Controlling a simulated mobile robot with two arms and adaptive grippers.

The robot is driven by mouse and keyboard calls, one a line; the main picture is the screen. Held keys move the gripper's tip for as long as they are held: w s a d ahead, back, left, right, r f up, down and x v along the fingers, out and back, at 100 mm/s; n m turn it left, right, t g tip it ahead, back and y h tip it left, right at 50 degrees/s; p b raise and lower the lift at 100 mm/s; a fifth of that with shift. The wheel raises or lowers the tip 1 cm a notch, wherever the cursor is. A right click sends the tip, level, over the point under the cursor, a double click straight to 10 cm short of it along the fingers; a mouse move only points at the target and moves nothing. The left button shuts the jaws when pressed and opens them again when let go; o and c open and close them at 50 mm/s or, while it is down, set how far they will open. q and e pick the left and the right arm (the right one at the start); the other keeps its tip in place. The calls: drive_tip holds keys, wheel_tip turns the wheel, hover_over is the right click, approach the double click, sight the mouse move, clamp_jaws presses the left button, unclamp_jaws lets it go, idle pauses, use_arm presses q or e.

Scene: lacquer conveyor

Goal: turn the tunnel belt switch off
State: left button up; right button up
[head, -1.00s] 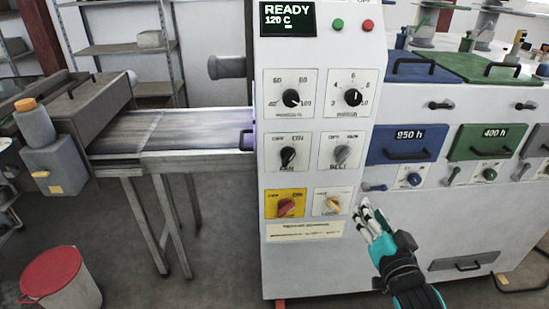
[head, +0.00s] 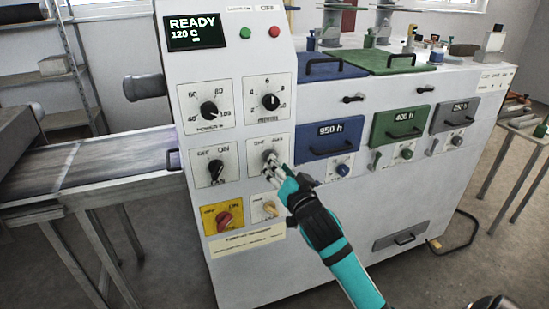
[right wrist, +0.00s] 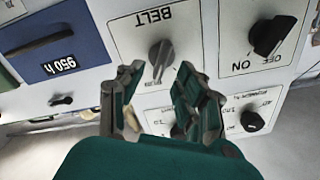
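The belt switch (head: 267,157) is a grey rotary knob on a white plate on the front panel. In the right wrist view the belt switch (right wrist: 161,54) appears upside down beside the word BELT, its setting hard to read. My right gripper (head: 275,166) is in front of this plate, its fingers partly covering it. In the right wrist view my right gripper (right wrist: 160,80) is open, with one finger on each side of the knob's line and nothing between them. I cannot tell whether the fingertips touch the panel. My left gripper is not in view.
A black ON/OFF knob (head: 216,172) is left of the belt switch. A red knob on a yellow plate (head: 222,218) and a cream knob (head: 270,208) sit below. Two dials (head: 209,110) are above. Drawers (head: 330,139) line the right; a conveyor (head: 110,160) runs left.

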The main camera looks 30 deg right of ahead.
drive_tip(key=x, duration=0.3)
drive_tip(key=shift+w, duration=0.35)
clamp_jaws()
